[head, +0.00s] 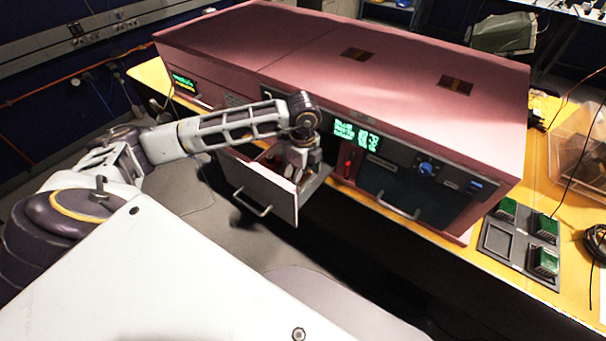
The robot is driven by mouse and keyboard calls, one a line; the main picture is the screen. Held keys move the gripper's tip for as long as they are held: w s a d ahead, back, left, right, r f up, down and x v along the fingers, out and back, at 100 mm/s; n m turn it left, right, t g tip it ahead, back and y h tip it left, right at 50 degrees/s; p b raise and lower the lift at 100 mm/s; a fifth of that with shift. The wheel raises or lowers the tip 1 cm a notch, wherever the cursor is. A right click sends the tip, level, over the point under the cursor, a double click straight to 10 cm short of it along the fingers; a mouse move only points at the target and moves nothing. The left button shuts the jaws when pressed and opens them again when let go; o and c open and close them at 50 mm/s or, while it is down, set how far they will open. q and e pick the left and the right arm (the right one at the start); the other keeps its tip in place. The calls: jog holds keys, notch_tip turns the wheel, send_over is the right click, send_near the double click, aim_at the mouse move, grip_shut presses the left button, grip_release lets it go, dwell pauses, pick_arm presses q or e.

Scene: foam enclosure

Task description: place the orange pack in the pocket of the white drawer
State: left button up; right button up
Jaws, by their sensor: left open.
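The white drawer (253,189) is pulled out from the front of the pink enclosure, with a bar handle on its face. My left gripper (297,172) points down over the right part of the open drawer, its fingertips at or just inside the drawer's rim. It is open. A small orange-brown patch (268,153) shows inside the drawer, left of the gripper; I cannot tell if it is the orange pack. The gripper and the drawer front hide much of the drawer's inside, including the pocket. My right gripper is not in view.
The pink enclosure (350,60) stands on a yellow bench (535,285). Right of the drawer are a green display, a red part and a dark closed front with a handle (398,208). A dark tray with green blocks (510,243) and a clear bin (578,150) are at right.

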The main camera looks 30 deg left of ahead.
aim_at(303, 176)
pick_arm(q)
jog(key=shift+r, duration=0.1)
jog(key=shift+r, duration=0.15)
notch_tip(303, 176, up, 12)
jog(key=b, duration=0.2)
dwell(0.4)
dwell(0.4)
dwell(0.9)
